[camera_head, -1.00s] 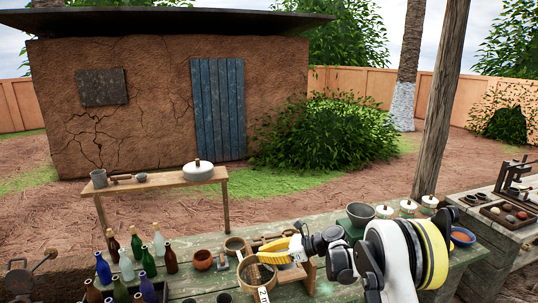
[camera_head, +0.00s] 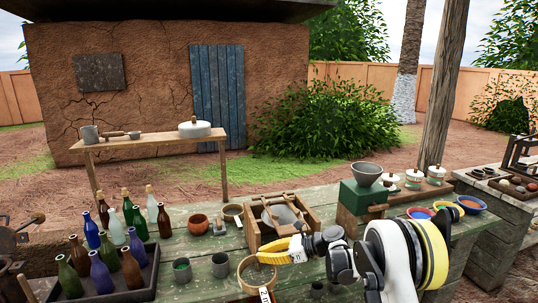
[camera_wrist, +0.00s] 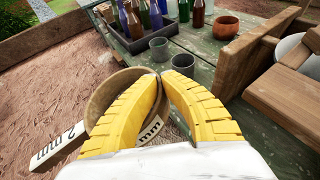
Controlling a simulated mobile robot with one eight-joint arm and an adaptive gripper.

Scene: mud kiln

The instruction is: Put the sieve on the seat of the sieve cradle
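The sieve (camera_head: 242,277) is a round wooden ring with a white tag marked in mm. My gripper (camera_head: 262,257) is shut on its rim, holding it in front of the cradle. In the wrist view, the yellow fingertips (camera_wrist: 161,80) meet at the rim of the sieve (camera_wrist: 103,92), and the fingers hide part of the ring. The sieve cradle (camera_head: 254,234) looks to be the wooden frame on the green table, with a grey bowl (camera_head: 283,214) inside it. Part of its wood (camera_wrist: 246,66) shows at the right of the wrist view. The sieve is apart from it.
Another round wooden-rimmed item (camera_head: 232,210) and a clay pot (camera_head: 198,224) stand left of the cradle. Several bottles (camera_head: 103,272) fill a tray at the left. Small green-grey cups (camera_head: 182,270) stand near the sieve. A green stand with a bowl (camera_head: 362,195) is at the right.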

